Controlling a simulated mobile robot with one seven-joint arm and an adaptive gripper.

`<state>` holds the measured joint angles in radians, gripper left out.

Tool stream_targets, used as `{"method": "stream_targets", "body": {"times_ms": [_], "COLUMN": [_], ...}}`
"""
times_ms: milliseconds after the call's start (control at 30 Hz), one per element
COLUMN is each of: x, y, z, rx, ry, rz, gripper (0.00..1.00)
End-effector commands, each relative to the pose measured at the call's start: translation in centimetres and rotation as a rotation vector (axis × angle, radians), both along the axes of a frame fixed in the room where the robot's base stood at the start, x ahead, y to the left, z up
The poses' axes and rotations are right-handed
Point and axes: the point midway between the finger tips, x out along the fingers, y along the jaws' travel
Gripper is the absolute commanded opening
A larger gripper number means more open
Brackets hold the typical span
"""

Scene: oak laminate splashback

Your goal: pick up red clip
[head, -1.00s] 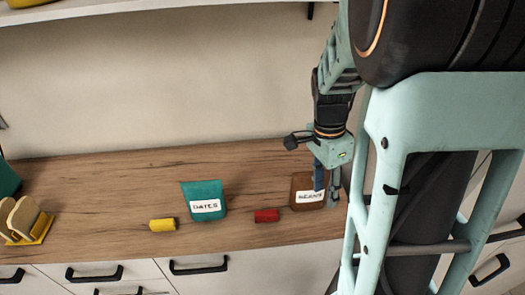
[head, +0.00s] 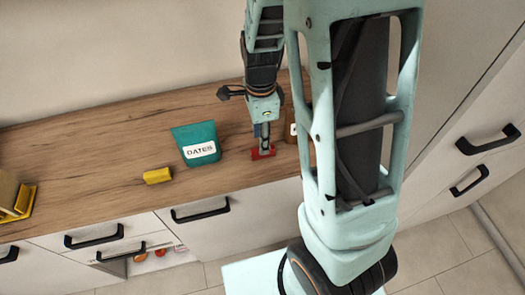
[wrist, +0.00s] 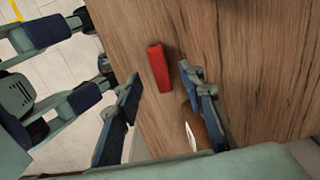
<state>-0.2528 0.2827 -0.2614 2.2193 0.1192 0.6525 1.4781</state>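The red clip (head: 256,155) lies on the wooden counter near its front edge, right of the teal DATES packet. In the wrist view the red clip (wrist: 158,67) lies just beyond the fingertips, in line with the gap between them. My gripper (head: 265,146) points down at the clip and hides part of it in the head view. In the wrist view my gripper (wrist: 160,78) has its fingers spread with nothing between them. I cannot tell whether a finger touches the clip.
The teal DATES packet (head: 196,143) stands left of the clip. A brown packet (head: 290,125) stands close on the right, mostly hidden by my arm. A yellow clip (head: 158,175) and a yellow holder (head: 22,203) are farther left on the counter (head: 100,130).

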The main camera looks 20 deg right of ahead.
Motion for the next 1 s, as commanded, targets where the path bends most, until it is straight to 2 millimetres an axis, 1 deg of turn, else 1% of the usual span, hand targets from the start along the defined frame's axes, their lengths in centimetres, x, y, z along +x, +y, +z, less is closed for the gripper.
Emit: {"method": "stream_targets", "body": {"times_ms": [133,300,400,500,700,1000], "x": [-0.1,-0.2,-0.1,-0.1,-0.1,-0.1], "y": [-0.3,-0.6,-0.5,-0.5,-0.5,-0.5], "z": [-1.5,-4.0,-4.9,-5.3,-5.2,-5.2], "rx": [-0.001,0.0,0.0,0.0,0.0,0.0], "ry": [0.003,0.003,0.002,0.001,0.0,-0.001], "rz": [-0.001,0.0,0.0,-0.001,0.0,0.001], "gripper": [0.36,0.36,0.36,0.36,0.35,0.03]}}
